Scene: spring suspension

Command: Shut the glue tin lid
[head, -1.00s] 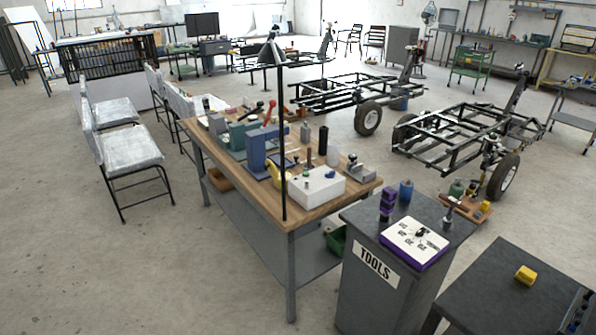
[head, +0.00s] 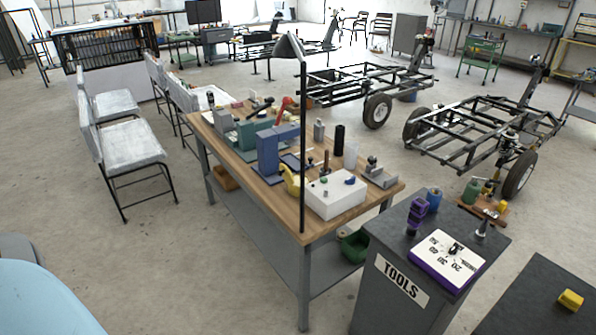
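I cannot make out a glue tin or its lid for certain. A small blue cylinder (head: 433,200) stands upright on the grey TOOLS cabinet (head: 395,290). Neither of my grippers is in view.
A wooden workbench (head: 270,210) holds a white box (head: 335,200), a blue vise-like tool (head: 268,152) and several small items. A dark table (head: 535,305) with a yellow block (head: 570,299) is at lower right. Chairs (head: 130,145) stand left.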

